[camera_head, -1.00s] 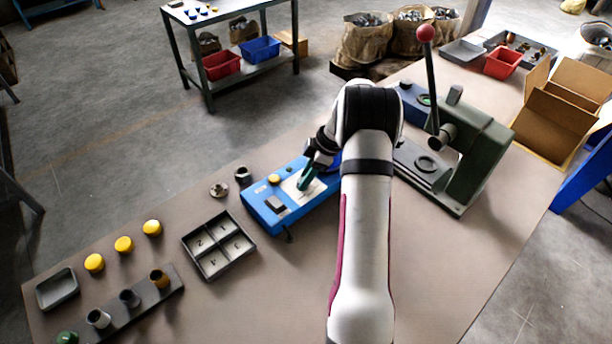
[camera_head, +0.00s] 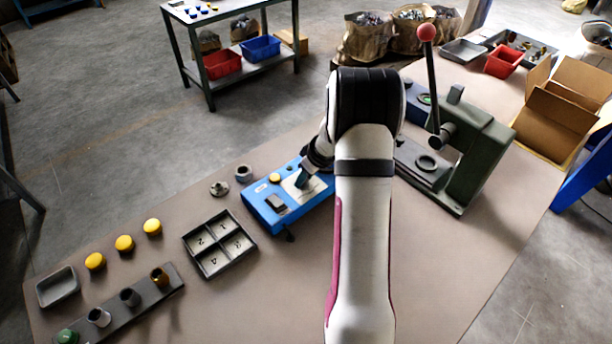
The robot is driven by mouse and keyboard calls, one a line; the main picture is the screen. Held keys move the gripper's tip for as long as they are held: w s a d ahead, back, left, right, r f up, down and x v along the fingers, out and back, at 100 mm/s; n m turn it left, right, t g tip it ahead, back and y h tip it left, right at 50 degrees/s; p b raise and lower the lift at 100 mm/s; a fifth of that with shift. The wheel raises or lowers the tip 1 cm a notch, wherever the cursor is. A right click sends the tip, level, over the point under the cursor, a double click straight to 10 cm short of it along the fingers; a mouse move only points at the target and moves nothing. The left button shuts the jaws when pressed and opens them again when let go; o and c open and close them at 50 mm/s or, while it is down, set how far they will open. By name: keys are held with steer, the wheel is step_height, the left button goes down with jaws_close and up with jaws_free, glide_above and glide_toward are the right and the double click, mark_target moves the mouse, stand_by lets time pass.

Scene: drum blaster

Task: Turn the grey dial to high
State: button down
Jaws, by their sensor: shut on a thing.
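The blue control box (camera_head: 264,212) sits on the brown table near the middle of the camera_head view. It carries a yellow button (camera_head: 275,178), a dark rocker-like block (camera_head: 277,202) and a pale plate (camera_head: 291,186). My gripper (camera_head: 302,181) points down over the pale plate and is shut. The grey dial is hidden at the fingertips, so its setting cannot be read.
A four-part numbered tray (camera_head: 219,244) lies left of the box. A green lever press (camera_head: 468,160) with a red knob stands to the right. Two small round metal parts lie behind the box's left end. Yellow caps and a holder strip (camera_head: 126,312) are at the far left.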

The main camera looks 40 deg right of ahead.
steer(key=m, duration=0.1)
steer(key=m+h, duration=0.1)
steer(key=m, duration=0.1)
steer(key=m+h, duration=0.1)
steer(key=m, duration=0.1)
steer(key=shift+a, duration=0.25)
steer(key=shift+w+a+m+g+h, duration=0.1)
steer(key=shift+m+g+h, duration=0.25)
steer(key=shift+m, duration=0.85)
steer(key=shift+w+a+m+g+h, duration=0.1)
steer(key=shift+m+g+h, duration=0.25)
steer(key=shift+m, duration=0.85)
steer(key=c, duration=0.5)
jaws_free()
steer(key=shift+c, duration=0.2)
steer(key=v, duration=1.5)
steer(key=shift+a+r, duration=0.2)
steer(key=shift+r, duration=0.15)
steer(key=shift+s, duration=0.1)
